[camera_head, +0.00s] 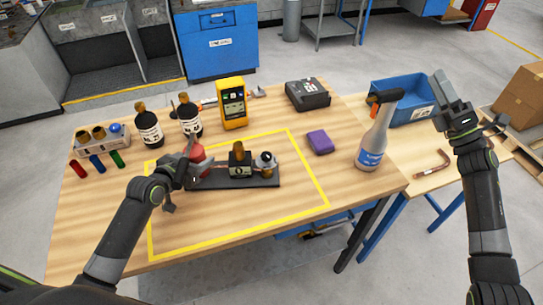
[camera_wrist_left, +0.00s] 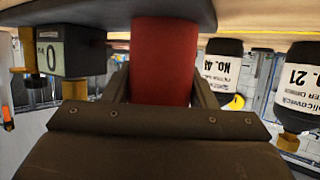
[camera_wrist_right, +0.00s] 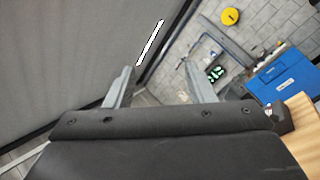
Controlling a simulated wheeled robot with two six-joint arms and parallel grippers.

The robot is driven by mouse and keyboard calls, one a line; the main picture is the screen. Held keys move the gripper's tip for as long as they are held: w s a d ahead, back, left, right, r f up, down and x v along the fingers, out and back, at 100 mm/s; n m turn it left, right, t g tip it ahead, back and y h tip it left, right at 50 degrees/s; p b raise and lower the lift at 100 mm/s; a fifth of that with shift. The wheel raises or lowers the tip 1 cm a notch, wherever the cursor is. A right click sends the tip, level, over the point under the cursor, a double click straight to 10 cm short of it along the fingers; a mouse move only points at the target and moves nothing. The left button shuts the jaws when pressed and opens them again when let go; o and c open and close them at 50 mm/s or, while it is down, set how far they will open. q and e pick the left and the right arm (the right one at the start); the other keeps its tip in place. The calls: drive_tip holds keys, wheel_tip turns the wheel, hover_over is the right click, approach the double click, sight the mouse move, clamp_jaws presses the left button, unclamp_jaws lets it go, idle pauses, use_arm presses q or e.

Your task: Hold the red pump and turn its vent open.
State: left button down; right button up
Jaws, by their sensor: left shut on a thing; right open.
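The red pump (camera_head: 201,158) is an upright red cylinder at the left end of a dark base plate (camera_head: 262,180) inside the yellow outline. My left gripper (camera_head: 188,160) is shut on it; the left wrist view shows the fingers on both sides of the red body (camera_wrist_left: 163,60). A black block marked 0 with a brass top (camera_head: 239,160) stands mid-plate, and a round silver and black fitting (camera_head: 265,162) stands at the right end. I cannot tell which part is the vent. My right gripper (camera_head: 442,88) is open, empty and raised at the right, apart from the pump.
Two dark bottles (camera_head: 149,128) and a yellow meter (camera_head: 232,103) stand behind the pump. A purple block (camera_head: 320,142) and a grey spray bottle (camera_head: 373,145) stand to the right. A bent copper tube (camera_head: 433,170) and a blue bin (camera_head: 405,98) are further right. The outlined area's front is clear.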

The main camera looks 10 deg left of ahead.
drive_tip(key=s+a+f+n+g+y, duration=0.1)
drive_tip(key=s+a+f+n+g, duration=0.5)
drive_tip(key=f+n, duration=0.25)
drive_tip(key=s+a+f+n+g+y, duration=0.1)
drive_tip(key=s+a+f+n+g, duration=0.3)
drive_tip(key=s+a+f+n, duration=0.45)
drive_tip(key=g+h, duration=0.1)
drive_tip(key=g, duration=0.2)
approach(272, 157)
drive_tip(key=shift+g, duration=0.3)
drive_tip(key=x, duration=1)
drive_tip(key=shift+r, duration=0.2)
drive_tip(key=c, duration=1)
drive_tip(key=shift+o, duration=0.2)
drive_tip(key=shift+w+f+n+g, duration=0.15)
drive_tip(key=shift+n+g, duration=0.65)
drive_tip(key=shift+g, duration=0.6)
drive_tip(key=shift+w+r+n+g, duration=0.1)
drive_tip(key=shift+n+g, duration=0.7)
drive_tip(key=shift+g, duration=0.6)
drive_tip(key=shift+n+g, duration=0.5)
drive_tip(key=shift+g, duration=0.3)
drive_tip(key=o, duration=1)
drive_tip(key=shift+c, duration=0.2)
